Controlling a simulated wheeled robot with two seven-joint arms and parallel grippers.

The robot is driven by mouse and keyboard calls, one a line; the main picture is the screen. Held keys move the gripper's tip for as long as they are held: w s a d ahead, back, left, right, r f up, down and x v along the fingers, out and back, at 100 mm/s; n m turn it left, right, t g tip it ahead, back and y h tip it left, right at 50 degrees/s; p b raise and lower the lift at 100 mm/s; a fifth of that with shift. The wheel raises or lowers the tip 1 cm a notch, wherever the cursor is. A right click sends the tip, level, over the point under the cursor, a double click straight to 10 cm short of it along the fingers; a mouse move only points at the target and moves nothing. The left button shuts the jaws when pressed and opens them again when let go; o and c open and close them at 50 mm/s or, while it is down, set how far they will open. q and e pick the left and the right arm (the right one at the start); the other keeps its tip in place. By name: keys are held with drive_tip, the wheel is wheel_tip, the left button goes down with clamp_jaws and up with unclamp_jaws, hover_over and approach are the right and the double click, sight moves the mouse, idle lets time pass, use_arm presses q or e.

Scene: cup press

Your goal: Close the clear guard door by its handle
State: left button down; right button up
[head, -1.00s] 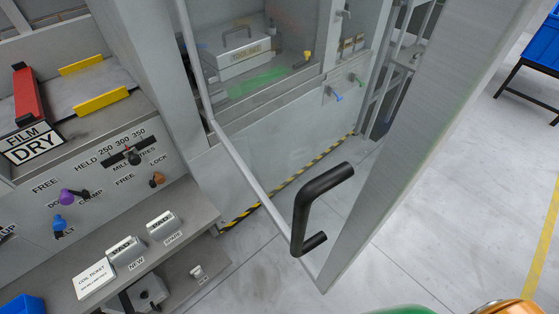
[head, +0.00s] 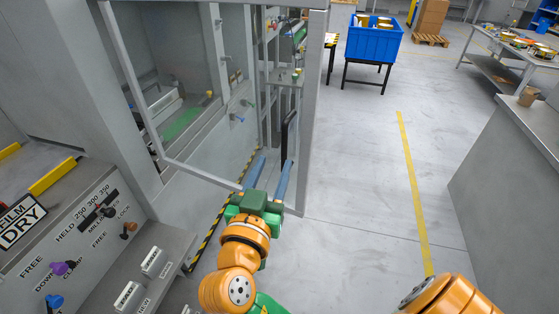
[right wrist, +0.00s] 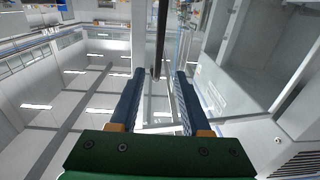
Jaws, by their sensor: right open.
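The clear guard door has a pale grey frame (head: 311,130) and stands swung out from the machine. Its black bar handle (head: 289,132) is upright near the door's free edge. My right gripper (head: 274,161) is open, with its two blue-grey fingers pointing at the handle, near its lower end. In the right wrist view the handle (right wrist: 161,40) lines up with the gap between the open fingers (right wrist: 160,75). I cannot tell whether the fingertips reach around it. Nothing is held. My left gripper is not in view.
A control panel with knobs (head: 98,211) and a ledge lies at the left. Yellow-black floor tape (head: 215,235) runs along the machine. A blue crate (head: 373,40) stands on a stand at the back. A grey counter (head: 515,150) is at the right. Open floor lies between.

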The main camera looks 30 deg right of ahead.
sight(284, 145)
drive_tip(key=p+x, duration=0.3)
drive_tip(key=x, duration=0.5)
drive_tip(key=shift+w+d+f, duration=0.1)
drive_tip(key=shift+d+f, duration=0.1)
drive_tip(key=shift+d, duration=0.1)
drive_tip(key=shift+w+d+f+p, duration=0.1)
drive_tip(key=shift+w+d+p, duration=0.1)
drive_tip(key=shift+d+p, duration=0.1)
drive_tip(key=shift+s+a, duration=0.2)
drive_tip(key=shift+a, duration=0.05)
drive_tip(key=shift+w+d, duration=0.15)
clamp_jaws()
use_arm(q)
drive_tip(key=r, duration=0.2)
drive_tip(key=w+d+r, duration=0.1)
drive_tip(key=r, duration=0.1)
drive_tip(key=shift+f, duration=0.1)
